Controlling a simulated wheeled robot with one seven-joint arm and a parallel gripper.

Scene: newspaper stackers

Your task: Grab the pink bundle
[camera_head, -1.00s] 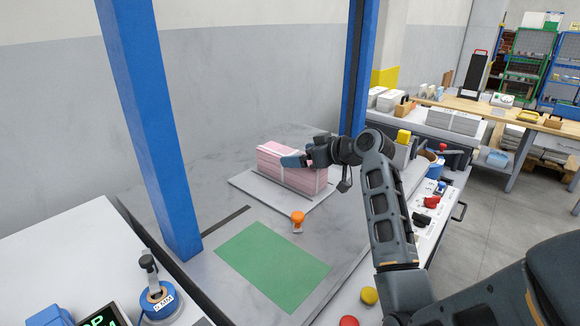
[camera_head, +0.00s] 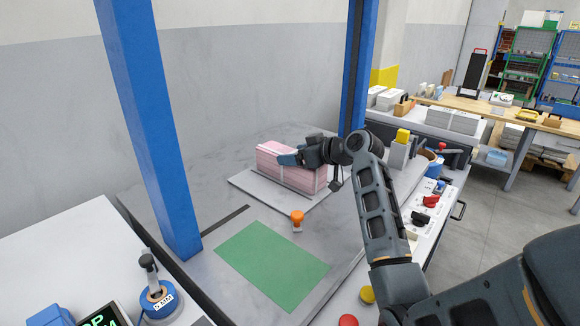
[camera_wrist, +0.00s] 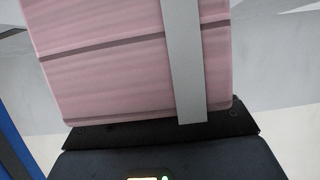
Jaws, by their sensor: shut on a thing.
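The pink bundle (camera_head: 282,170) is a long block of pink sheets with pale straps. It lies on a light grey plate (camera_head: 250,184) on the grey table. In the wrist view the pink bundle (camera_wrist: 120,60) fills much of the picture, with a grey strap running down it. My gripper (camera_head: 290,159) reaches over the bundle from the right and is shut on it. The fingertips are largely hidden; the dark gripper body (camera_wrist: 165,150) shows right below the bundle in the wrist view.
A green mat (camera_head: 272,264) lies in front, with an orange-topped stamp (camera_head: 297,219) between it and the plate. Blue posts stand left (camera_head: 150,120) and right (camera_head: 358,70). A control panel with colored knobs (camera_head: 424,208) lies to the right.

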